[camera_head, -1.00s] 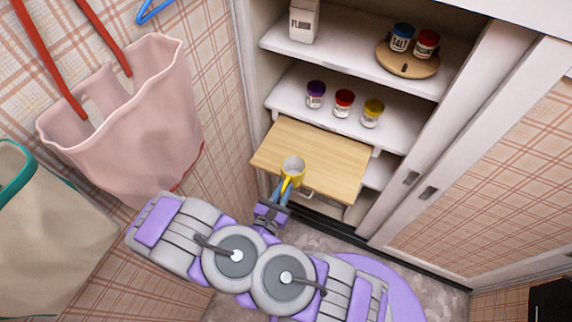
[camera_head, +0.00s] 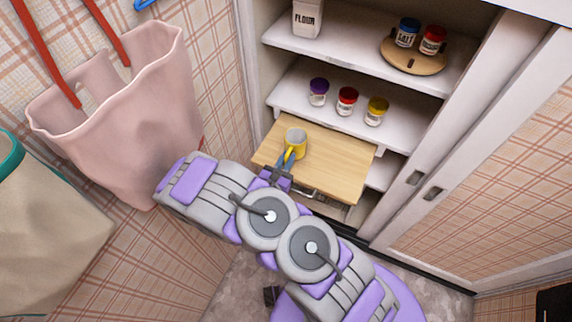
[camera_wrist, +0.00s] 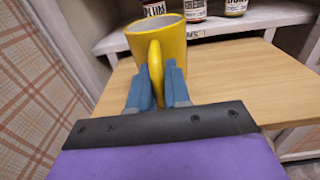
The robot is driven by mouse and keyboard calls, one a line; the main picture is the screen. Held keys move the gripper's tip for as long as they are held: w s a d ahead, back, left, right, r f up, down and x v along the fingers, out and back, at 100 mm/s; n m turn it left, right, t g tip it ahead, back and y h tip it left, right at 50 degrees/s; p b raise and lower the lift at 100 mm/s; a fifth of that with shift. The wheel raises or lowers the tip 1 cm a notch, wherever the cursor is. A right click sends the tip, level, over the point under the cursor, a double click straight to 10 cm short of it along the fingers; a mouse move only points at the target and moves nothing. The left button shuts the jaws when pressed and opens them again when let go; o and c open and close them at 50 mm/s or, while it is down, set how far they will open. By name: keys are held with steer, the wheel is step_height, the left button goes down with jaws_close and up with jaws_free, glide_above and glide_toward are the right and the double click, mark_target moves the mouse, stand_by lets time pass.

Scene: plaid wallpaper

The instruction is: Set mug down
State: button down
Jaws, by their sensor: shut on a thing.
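A yellow mug (camera_head: 296,141) with a pale inside is over the left part of a pulled-out wooden board (camera_head: 345,178) in the cabinet. In the wrist view the mug (camera_wrist: 180,42) is upright, with its handle towards me. My gripper (camera_head: 288,160) is shut on the handle, its two blue fingers on either side of it in the wrist view (camera_wrist: 158,84). The mug's base is hidden behind the fingers, so I cannot tell whether it touches the board (camera_wrist: 235,75).
Several jars, such as a red-lidded one (camera_head: 347,100), stand on the shelf (camera_head: 290,98) above the board. A flour box (camera_head: 307,18) is higher up. The right part of the board is clear. A pink bag (camera_head: 120,120) hangs at left.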

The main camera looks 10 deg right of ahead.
steer(key=shift+d+f+b, duration=0.15)
steer(key=shift+d+f, duration=0.05)
steer(key=shift+f, duration=0.45)
steer(key=shift+d+f+b, duration=0.15)
steer(key=shift+d+f, duration=0.05)
steer(key=shift+f, duration=0.4)
steer(key=c, duration=1.1)
jaws_free()
steer(key=shift+a, duration=0.4)
steer(key=shift+d, duration=0.15)
steer(key=shift+p+v, duration=1.25)
steer(key=shift+v, duration=4.7)
